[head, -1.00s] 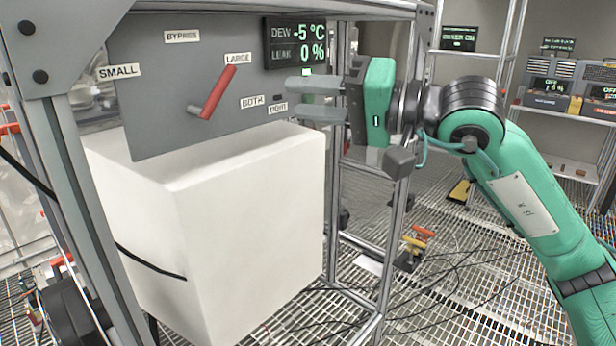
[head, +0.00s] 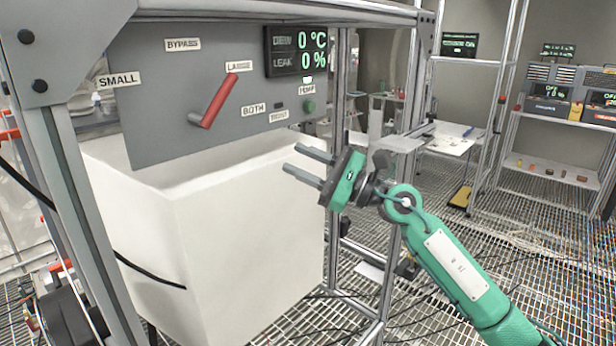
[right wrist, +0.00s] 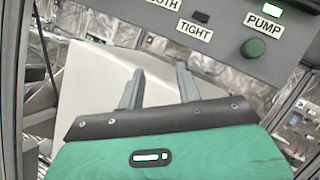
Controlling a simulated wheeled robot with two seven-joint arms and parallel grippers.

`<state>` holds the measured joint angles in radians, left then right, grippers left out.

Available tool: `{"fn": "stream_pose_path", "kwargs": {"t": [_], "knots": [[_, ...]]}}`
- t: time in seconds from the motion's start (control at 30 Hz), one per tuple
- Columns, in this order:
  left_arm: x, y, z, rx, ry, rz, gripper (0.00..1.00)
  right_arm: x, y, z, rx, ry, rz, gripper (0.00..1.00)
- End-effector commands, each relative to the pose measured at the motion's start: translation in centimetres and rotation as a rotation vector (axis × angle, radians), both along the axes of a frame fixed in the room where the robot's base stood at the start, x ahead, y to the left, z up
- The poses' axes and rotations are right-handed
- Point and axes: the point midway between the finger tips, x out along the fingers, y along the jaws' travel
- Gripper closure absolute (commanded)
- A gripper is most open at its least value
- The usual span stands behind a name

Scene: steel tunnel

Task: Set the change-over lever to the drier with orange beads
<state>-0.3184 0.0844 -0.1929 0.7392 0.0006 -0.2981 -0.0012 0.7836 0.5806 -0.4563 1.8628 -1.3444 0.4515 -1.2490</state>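The change-over lever (head: 217,101) has a red handle on a grey panel (head: 165,110) in the head view. It points up and right at the LARGE label (head: 238,66). Other labels read SMALL (head: 118,79), BYPASS (head: 182,44), BOTH (head: 254,108) and TIGHT (head: 279,116). My right gripper (head: 300,163) is open and empty, below and right of the lever, in front of the white box. In the right wrist view its two fingers (right wrist: 160,85) are apart, below the TIGHT label. No drier or orange beads can be made out. My left gripper is not in view.
A display (head: 296,49) reads 0 °C and 0 %. A green PUMP button (head: 309,106) sits at the panel's right, with a lit green lamp above it. The white box (head: 230,220) fills the space below the panel. Metal frame posts (head: 66,190) stand either side.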

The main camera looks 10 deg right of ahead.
Motion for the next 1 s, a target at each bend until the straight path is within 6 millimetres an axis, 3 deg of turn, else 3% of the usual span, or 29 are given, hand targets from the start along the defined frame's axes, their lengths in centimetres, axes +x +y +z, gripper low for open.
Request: {"fn": "stream_pose_path", "kwargs": {"t": [0.3,0.73,0.93,1.0], "knots": [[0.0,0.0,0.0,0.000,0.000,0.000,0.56,2.4,-1.3,-3.7,0.184,0.205,0.014,0.65],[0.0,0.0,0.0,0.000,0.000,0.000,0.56,2.9,-1.6,-4.5,0.223,0.246,0.016,0.65],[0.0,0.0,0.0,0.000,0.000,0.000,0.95,2.3,-1.7,-5.2,0.328,0.306,0.029,0.65],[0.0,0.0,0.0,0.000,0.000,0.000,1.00,1.8,-2.0,-6.0,0.452,0.375,0.041,0.65]]}}
